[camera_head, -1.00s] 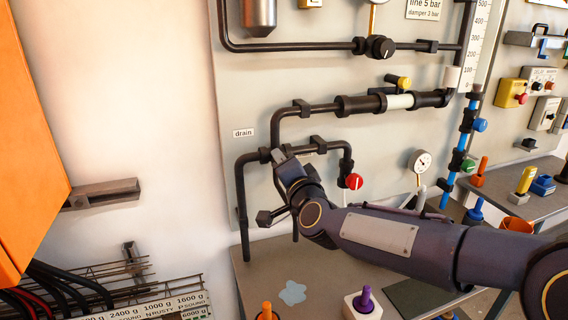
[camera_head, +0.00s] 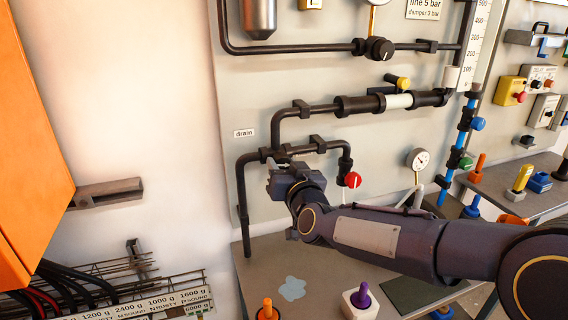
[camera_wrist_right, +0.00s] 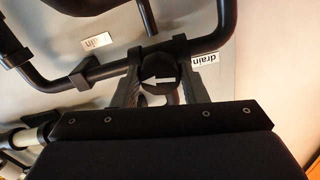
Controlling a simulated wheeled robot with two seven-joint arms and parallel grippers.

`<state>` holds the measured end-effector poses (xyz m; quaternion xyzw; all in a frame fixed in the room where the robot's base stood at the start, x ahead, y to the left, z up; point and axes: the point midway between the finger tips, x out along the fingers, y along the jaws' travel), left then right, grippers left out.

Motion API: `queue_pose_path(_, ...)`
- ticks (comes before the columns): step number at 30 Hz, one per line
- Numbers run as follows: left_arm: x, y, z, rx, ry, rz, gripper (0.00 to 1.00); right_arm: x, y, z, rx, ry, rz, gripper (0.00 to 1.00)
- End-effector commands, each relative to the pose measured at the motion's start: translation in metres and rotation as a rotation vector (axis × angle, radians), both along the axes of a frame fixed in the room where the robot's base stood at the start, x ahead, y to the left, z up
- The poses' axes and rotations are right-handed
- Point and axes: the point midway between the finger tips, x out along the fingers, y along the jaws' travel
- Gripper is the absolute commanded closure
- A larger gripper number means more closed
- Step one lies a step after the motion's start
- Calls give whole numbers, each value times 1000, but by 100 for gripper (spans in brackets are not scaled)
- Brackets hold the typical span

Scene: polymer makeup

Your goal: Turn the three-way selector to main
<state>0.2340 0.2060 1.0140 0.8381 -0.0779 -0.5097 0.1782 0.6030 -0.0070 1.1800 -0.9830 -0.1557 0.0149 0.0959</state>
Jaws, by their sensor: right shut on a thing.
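The three-way selector (camera_wrist_right: 160,72) is a round dark knob with a white arrow on its face, set on a dark pipe tee. In the right wrist view the arrow appears to point left. My right gripper (camera_wrist_right: 160,88) is shut on the knob, one finger on each side. In the head view my right gripper (camera_head: 275,172) is at the pipe junction and hides the knob. The drain label (camera_head: 243,133) is on the panel above the pipe's left end; it also shows in the right wrist view (camera_wrist_right: 204,60). My left gripper is not in view.
Dark pipes (camera_head: 240,190) run around the gripper, with a red knob (camera_head: 352,180) close on the right. A second small label (camera_wrist_right: 97,41), too small to read, is on the panel. A gauge (camera_head: 418,159) stands farther right. The bench (camera_head: 262,262) lies below.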

Motion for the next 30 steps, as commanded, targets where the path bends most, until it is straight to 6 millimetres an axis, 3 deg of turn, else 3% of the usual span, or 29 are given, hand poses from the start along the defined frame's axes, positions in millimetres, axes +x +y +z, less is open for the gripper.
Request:
queue_pose_path(12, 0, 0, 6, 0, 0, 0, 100, 0, 0, -2, -179, -53, 2, 83)
queue_pose_path(29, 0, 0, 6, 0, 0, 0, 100, 0, 0, -2, -203, -61, 2, 83)
queue_pose_path(30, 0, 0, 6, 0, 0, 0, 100, 0, 0, -2, -203, -61, 2, 55)
